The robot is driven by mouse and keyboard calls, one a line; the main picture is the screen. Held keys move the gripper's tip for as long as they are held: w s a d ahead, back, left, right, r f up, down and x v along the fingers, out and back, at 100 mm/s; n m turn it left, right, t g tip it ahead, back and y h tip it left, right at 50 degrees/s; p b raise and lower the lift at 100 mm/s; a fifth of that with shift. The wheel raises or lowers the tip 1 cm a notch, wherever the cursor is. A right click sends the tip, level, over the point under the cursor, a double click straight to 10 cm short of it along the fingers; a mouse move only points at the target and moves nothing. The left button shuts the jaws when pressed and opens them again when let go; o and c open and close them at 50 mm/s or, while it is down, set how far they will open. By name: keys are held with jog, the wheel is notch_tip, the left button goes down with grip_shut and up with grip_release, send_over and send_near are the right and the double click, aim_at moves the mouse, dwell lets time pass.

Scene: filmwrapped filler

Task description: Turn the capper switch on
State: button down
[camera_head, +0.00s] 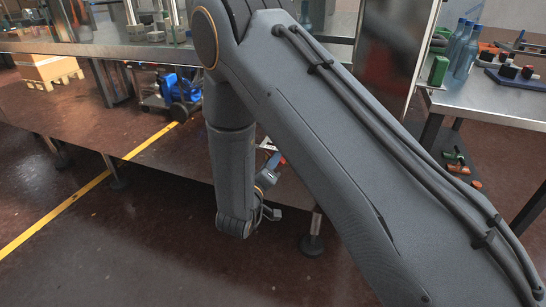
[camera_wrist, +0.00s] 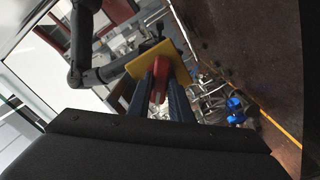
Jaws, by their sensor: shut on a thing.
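In the wrist view a red switch handle (camera_wrist: 158,88) shows in front of a yellow plate (camera_wrist: 144,64), which I take for the capper switch. My gripper (camera_wrist: 162,66) has its two dark fingers on either side of the red handle and is shut on it, with the fingertips close to the plate. The fingers cover part of the handle, so its turned position cannot be told. In the head view my arm hides the switch and most of my gripper.
In the head view a steel table (camera_head: 505,103) with blue bottles (camera_head: 466,50) stands at the right. A blue wheeled machine (camera_head: 183,93) is at the back left, near a yellow floor line (camera_head: 55,212). Small items lie on the floor at the right.

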jog(key=shift+m+p, duration=1.25)
jog(key=shift+m, duration=3.75)
jog(key=c, duration=1.6)
grip_release()
jog(key=shift+s, duration=0.1)
jog(key=v, duration=0.7)
jog(key=shift+s+a, duration=0.15)
jog(key=shift+s, duration=0.15)
